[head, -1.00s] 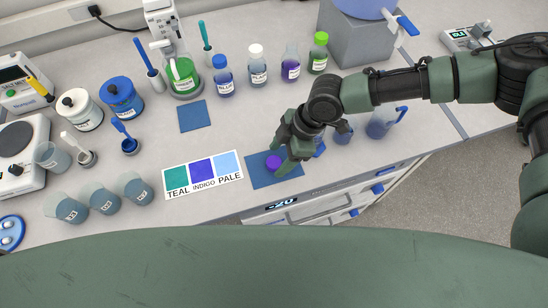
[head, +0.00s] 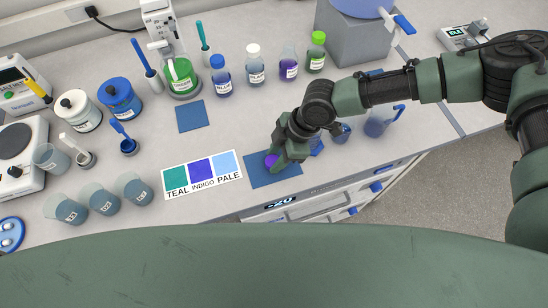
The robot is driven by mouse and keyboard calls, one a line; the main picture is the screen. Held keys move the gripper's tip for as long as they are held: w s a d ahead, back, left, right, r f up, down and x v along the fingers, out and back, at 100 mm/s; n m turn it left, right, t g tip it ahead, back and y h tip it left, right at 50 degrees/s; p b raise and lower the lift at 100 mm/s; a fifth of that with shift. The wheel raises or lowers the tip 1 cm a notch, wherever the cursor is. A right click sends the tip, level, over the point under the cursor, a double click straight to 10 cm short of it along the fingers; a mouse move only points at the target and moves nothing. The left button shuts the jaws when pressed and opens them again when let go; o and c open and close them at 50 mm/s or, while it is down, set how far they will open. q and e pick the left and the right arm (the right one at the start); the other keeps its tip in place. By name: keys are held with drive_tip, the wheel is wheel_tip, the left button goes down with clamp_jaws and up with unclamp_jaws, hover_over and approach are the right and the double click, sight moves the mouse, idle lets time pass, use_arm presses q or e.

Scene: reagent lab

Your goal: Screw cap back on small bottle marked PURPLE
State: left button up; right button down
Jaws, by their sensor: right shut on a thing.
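The small bottle marked PURPLE (head: 289,65) stands upright at the back of the bench in the head view. It holds purple liquid, and its neck shows no cap. A purple cap (head: 270,160) is at the blue mat near the front edge of the bench. My right gripper (head: 275,160) is over this mat, shut on the purple cap. The fingers hide part of the cap, and I cannot tell whether it still touches the mat. My left gripper is not in view.
A green-capped bottle (head: 316,53) stands right of the PURPLE bottle, and a white-capped bottle (head: 255,67) stands left. A colour card (head: 202,176) lies left of the mat (head: 285,178).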

sight(275, 160)
wheel_tip(275, 160, up, 20)
drive_tip(key=b, duration=0.4)
idle(0.3)
